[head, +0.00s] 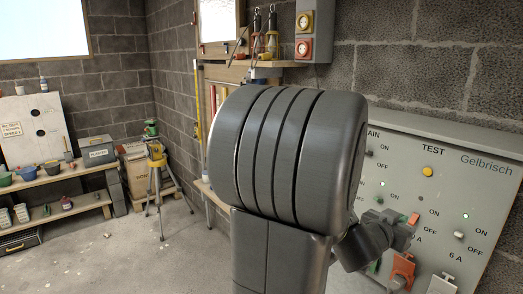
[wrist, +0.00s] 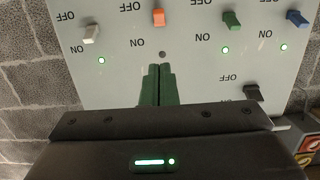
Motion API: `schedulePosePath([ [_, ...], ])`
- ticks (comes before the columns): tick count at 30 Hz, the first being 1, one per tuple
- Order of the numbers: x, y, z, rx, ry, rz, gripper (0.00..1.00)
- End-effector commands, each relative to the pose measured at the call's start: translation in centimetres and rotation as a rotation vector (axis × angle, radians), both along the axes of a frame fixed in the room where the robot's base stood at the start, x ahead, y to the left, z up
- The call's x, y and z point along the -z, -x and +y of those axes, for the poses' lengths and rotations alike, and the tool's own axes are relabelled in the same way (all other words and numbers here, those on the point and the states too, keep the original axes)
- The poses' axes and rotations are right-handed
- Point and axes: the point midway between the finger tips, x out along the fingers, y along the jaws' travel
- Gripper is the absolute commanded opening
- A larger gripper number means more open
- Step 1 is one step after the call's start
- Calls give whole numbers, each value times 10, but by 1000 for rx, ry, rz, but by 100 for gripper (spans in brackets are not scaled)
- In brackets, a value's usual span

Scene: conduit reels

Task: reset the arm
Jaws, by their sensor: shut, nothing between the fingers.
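My gripper (wrist: 158,70) shows in the wrist view with its two dark green fingers shut together and nothing between them. The fingertips point at a grey switch panel (wrist: 180,70), just short of an unlit dark indicator (wrist: 162,54) in the picture; whether they touch the panel I cannot tell. In the head view my arm stands large in the middle and reaches right, in front of the panel (head: 395,140). It hides the panel's left part, and the fingers cannot be made out there.
The panel has a white switch (wrist: 90,33), an orange switch (wrist: 158,17), a green switch (wrist: 232,20), a blue switch (wrist: 297,18) and a black switch (wrist: 253,92). A yellow button (head: 428,171) sits under "TEST". Open floor (head: 110,250) and a tripod (head: 156,170) lie left.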

Motion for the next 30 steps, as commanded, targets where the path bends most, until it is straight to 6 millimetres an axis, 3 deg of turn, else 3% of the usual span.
schedulePosePath([
  [5, 3, -8, -10, 2, -1, 1, 0],
  [14, 15, -37, -47, 2, 5, -3, 0],
  [30, 31, -44, -57, 3, 94, -73, 0],
])
